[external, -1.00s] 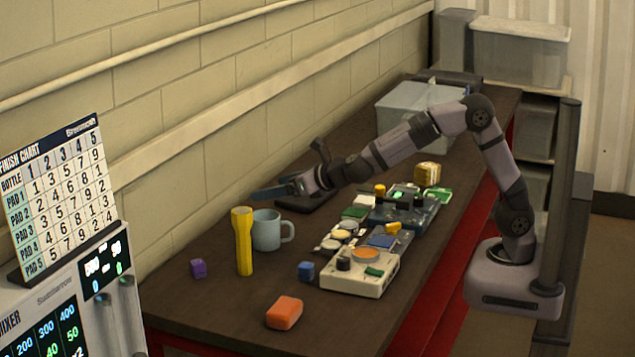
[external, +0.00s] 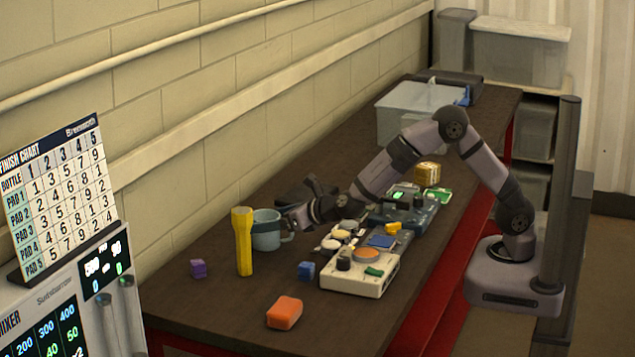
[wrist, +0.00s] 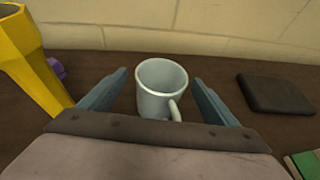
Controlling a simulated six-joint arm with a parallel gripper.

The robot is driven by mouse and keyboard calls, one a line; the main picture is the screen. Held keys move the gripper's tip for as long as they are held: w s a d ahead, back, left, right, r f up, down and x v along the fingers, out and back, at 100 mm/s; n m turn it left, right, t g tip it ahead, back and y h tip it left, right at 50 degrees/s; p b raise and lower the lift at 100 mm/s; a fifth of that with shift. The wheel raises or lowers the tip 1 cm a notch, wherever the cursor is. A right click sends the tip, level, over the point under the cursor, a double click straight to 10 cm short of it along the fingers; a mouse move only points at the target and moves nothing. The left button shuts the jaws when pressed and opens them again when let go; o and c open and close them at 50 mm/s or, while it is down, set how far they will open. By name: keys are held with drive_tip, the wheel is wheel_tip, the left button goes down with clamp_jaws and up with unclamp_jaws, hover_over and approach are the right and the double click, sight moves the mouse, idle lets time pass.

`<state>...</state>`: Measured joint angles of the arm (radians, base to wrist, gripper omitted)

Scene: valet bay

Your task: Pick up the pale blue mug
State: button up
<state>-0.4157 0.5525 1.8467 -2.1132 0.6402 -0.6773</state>
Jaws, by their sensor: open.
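The pale blue mug (external: 266,230) stands upright on the brown table, close to the wall, just right of the yellow flashlight (external: 242,241). In the wrist view the mug (wrist: 160,88) sits between the two blue-grey fingers of my gripper (wrist: 158,95), with its handle turned toward me and slightly right. The fingers are open, with a gap on each side of the mug. In the external view my gripper (external: 283,214) is at the mug's right side, and part of the mug's handle side is hidden there.
The yellow flashlight stands close at the mug's left. A purple cube (external: 198,268), a blue cube (external: 306,270) and an orange block (external: 284,312) lie nearby. A beige device (external: 358,284) is to the right. A dark flat pad (wrist: 275,95) lies right of the mug. The wall is close behind.

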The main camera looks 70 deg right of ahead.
drive_tip(key=shift+p+x, duration=1.2)
drive_tip(key=shift+x, duration=1.4)
drive_tip(key=shift+r, duration=0.1)
drive_tip(key=c, duration=1.3)
